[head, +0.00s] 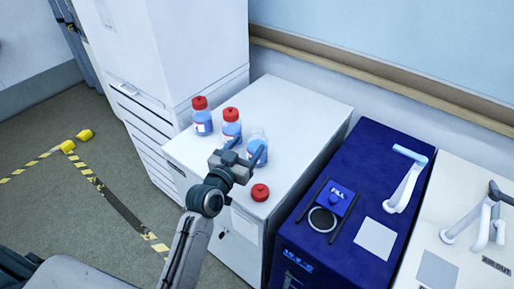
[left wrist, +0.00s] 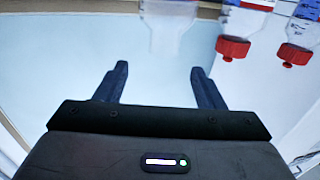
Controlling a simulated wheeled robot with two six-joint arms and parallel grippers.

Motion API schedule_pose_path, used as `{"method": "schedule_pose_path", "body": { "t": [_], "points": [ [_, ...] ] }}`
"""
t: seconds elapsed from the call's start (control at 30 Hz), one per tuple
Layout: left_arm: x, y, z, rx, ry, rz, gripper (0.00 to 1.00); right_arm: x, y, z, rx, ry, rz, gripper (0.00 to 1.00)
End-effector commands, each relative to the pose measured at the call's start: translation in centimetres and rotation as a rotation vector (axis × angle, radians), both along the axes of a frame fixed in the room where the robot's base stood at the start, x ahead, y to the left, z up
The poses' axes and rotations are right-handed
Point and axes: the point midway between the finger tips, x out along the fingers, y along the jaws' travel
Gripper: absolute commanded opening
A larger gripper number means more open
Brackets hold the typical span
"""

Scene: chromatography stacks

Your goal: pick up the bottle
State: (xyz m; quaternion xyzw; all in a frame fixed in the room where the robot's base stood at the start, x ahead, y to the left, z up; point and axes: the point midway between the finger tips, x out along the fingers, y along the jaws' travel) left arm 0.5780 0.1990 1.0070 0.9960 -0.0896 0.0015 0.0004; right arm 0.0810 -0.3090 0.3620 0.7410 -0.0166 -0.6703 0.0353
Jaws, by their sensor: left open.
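An uncapped clear bottle with blue liquid (head: 258,140) stands on the white cabinet top, partly hidden by my left gripper. In the left wrist view the clear bottle (left wrist: 168,28) appears upside down, beyond the gap between the fingers. My left gripper (head: 250,157) is open and empty, close to this bottle on its near side; its spread fingers (left wrist: 158,70) show in the wrist view. Two more bottles stand behind and left, with red caps: the middle one (head: 232,130) and the left one (head: 201,122). A loose red cap (head: 260,192) lies near the cabinet's front. My right gripper is out of view.
The white cabinet top (head: 305,115) is clear to the right of the bottles. A tall white unit (head: 195,50) rises at the left. A dark blue unit (head: 370,165) with a white handle stands right. Yellow-black tape (head: 115,200) marks the floor.

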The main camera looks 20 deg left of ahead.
Motion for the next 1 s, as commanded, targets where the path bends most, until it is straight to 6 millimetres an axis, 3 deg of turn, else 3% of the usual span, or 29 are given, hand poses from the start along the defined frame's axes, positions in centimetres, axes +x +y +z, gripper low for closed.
{"method": "schedule_pose_path", "body": {
  "t": [0.1, 0.33, 0.6, 0.93, 1.0],
  "points": [
    [1.8, -0.3, 0.2, 0.0, 0.0, 0.0, 0.63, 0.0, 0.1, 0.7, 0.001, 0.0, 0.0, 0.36],
    [3.5, -0.5, 0.1, -0.001, 0.001, -0.001, 0.63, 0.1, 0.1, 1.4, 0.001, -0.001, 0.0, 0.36],
    [7.1, -0.8, -0.2, -0.001, 0.002, 0.0, 0.63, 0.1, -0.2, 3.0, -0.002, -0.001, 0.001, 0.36],
    [7.9, -0.9, -0.4, 0.0, 0.002, 0.0, 0.63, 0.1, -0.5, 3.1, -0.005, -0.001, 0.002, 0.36],
    [7.9, -0.9, -0.4, 0.0, 0.002, 0.0, 0.51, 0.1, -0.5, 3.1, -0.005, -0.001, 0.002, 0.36]
  ]
}}
